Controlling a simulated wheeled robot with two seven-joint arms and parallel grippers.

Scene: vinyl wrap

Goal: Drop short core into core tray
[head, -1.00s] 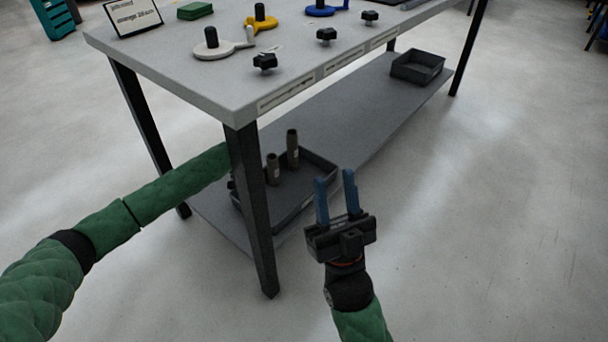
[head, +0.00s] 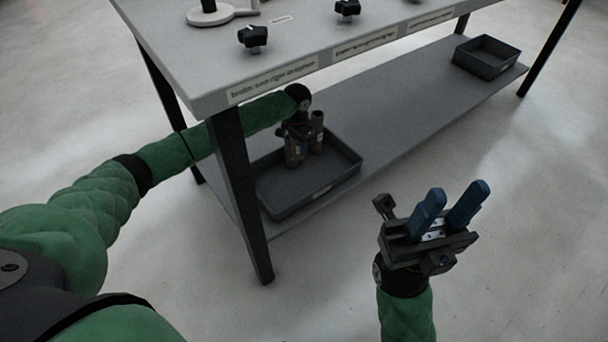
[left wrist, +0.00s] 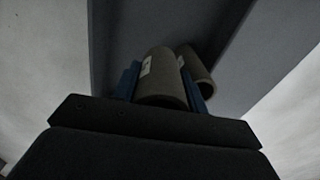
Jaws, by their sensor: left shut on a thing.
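My left gripper (head: 297,132) is under the table, over the near dark tray (head: 318,196) on the lower shelf. It is shut on a grey-brown core (head: 293,156), which shows between its blue fingers in the left wrist view (left wrist: 162,80). This looks like the shorter of two cores. The other core (head: 317,132) is close beside it and shows past the right finger (left wrist: 197,75). I cannot tell whether the held core touches the tray floor. My right gripper (head: 458,192) is open and empty, in front of the shelf.
An empty dark tray (head: 487,62) sits at the shelf's far right end. The table top (head: 200,75) and its near leg (head: 238,190) stand close to my left arm. Black knobs (head: 255,38) are on the top. The shelf middle (head: 395,95) is clear.

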